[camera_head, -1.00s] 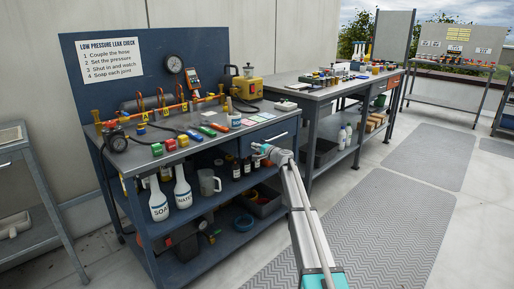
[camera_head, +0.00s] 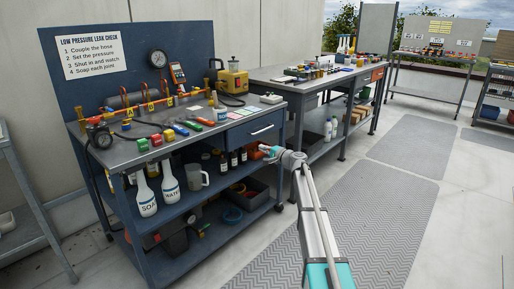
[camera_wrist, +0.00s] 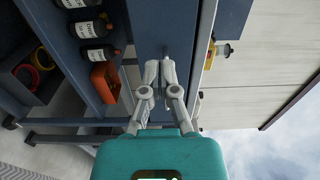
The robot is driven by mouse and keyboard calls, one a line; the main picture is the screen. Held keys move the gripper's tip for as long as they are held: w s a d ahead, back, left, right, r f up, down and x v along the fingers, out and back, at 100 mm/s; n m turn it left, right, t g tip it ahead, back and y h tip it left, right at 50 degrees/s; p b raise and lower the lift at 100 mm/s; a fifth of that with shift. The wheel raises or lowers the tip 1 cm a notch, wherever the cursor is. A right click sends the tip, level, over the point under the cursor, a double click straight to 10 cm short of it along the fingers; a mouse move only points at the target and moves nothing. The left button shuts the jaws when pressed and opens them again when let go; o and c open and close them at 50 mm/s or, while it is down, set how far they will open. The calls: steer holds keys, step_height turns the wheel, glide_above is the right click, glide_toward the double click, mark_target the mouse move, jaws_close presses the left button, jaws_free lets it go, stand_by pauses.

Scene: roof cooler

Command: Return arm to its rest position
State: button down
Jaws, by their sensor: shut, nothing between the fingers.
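My gripper (camera_head: 266,150) is shut and empty in the head view, in front of the near bench's right end, just below the drawer (camera_head: 254,131) and its pale handle. The drawer looks closed. In the wrist view, my gripper's fingers (camera_wrist: 159,66) meet over a dark blue panel of the bench (camera_wrist: 165,22). I cannot tell whether the fingertips touch it. My arm reaches forward from the bottom of the head view.
The blue bench (camera_head: 125,155) carries a gauge, hose fittings and coloured blocks. White bottles (camera_head: 146,196) and dark bottles (camera_wrist: 90,28) stand on its shelf, near an orange-red container (camera_wrist: 105,82). A second bench (camera_head: 290,85) stands behind. Floor mats (camera_head: 375,205) on the right are clear.

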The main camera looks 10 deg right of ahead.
steer(key=shift+s+d, duration=0.1)
steer(key=shift+s, duration=0.1)
stand_by(0.3)
steer(key=s+a+f+n+g+h, duration=0.1)
steer(key=s+a+f+n+g, duration=0.25)
steer(key=s, duration=0.45)
steer(key=s+a+f+n+g+h, duration=0.1)
steer(key=s+a+f+n+g, duration=0.15)
steer(key=s+a+f, duration=0.4)
steer(key=s+a+f+n+g+h, duration=0.1)
steer(key=s+a+f+n+g, duration=0.15)
steer(key=s, duration=0.75)
steer(key=s+d+f+n+g+h, duration=0.1)
steer(key=s+f+g+h, duration=0.1)
steer(key=s, duration=0.6)
steer(key=s+d+f+n+g+h+p, duration=0.1)
steer(key=s+g+h, duration=0.15)
steer(key=s, duration=0.45)
steer(key=s+d+f+g+h, duration=0.1)
steer(key=s+d+f+h, duration=0.15)
steer(key=s, duration=0.55)
step_height(320, 180, up, 39)
steer(key=p, duration=3.8)
steer(key=shift+a+f+g+h, duration=0.2)
steer(key=shift+a+g+h, duration=0.1)
steer(key=shift+a, duration=0.05)
